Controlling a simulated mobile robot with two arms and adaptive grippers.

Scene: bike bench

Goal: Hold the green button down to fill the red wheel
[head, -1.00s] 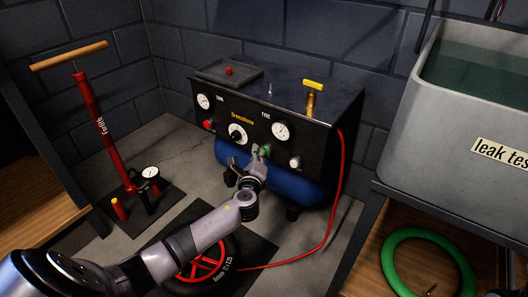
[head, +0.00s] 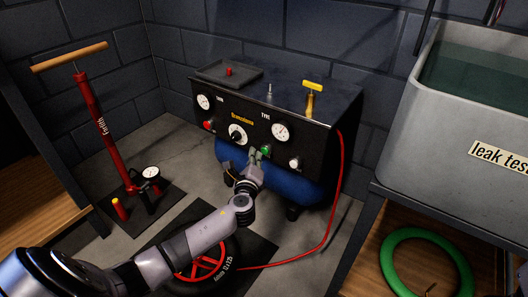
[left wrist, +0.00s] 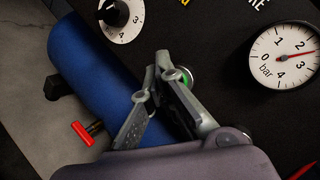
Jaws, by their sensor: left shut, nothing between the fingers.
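The green button (head: 265,151) is on the black front panel of the compressor (head: 350,95), below the tyre gauge (head: 281,132). In the left wrist view the green button (left wrist: 187,77) is partly hidden behind my fingertips. My left gripper (head: 255,158) is shut and empty, with its tips just left of and below the button; I cannot tell whether they touch it. The red wheel (head: 222,262) lies on a dark mat, partly hidden by my left arm. In the wrist view the bar gauge (left wrist: 284,56) has its red needle pointing right, just past 2. My right gripper is not in view.
A red hose (head: 338,190) runs from the compressor to the wheel. A red floor pump (head: 100,125) stands at left. A grey leak-test tank (head: 425,130) is at right, with a green ring (head: 392,255) below. A red-handled valve (left wrist: 82,133) sits by the blue cylinder.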

